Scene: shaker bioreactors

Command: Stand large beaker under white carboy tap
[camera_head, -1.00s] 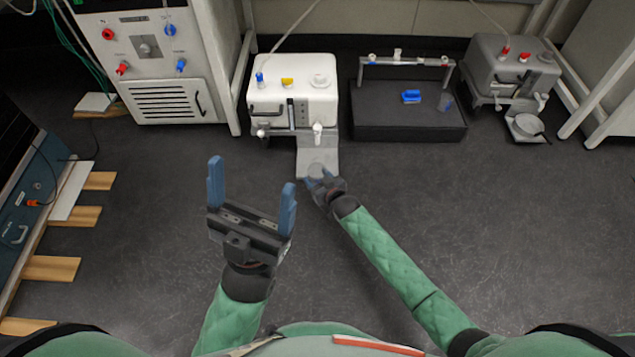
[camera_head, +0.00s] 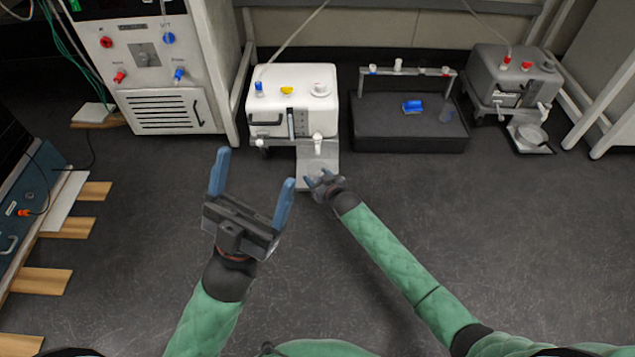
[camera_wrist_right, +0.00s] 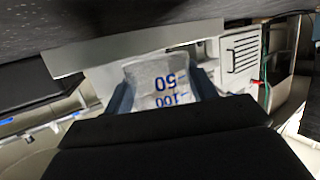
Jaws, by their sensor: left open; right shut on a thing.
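The white carboy (camera_head: 310,105) stands at the back, left of centre, with a white tap (camera_head: 318,138) low on its front. A pale plate (camera_head: 333,158) lies on the floor below the tap. My right gripper (camera_head: 322,180) is at the plate's front edge, just in front of the tap. It is shut on a clear beaker with blue markings, which fills the middle of the right wrist view (camera_wrist_right: 160,80). In the head view the beaker is faint against the plate, so I cannot tell whether it touches it. My left gripper (camera_head: 252,178) is open and empty, to the left.
A dark block (camera_head: 410,130) with a rail and a blue item (camera_head: 412,106) stands right of the carboy. A grey carboy (camera_head: 515,75) stands far right with a pan (camera_head: 530,136) before it. A white cabinet (camera_head: 165,75) stands left. The floor in front is clear.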

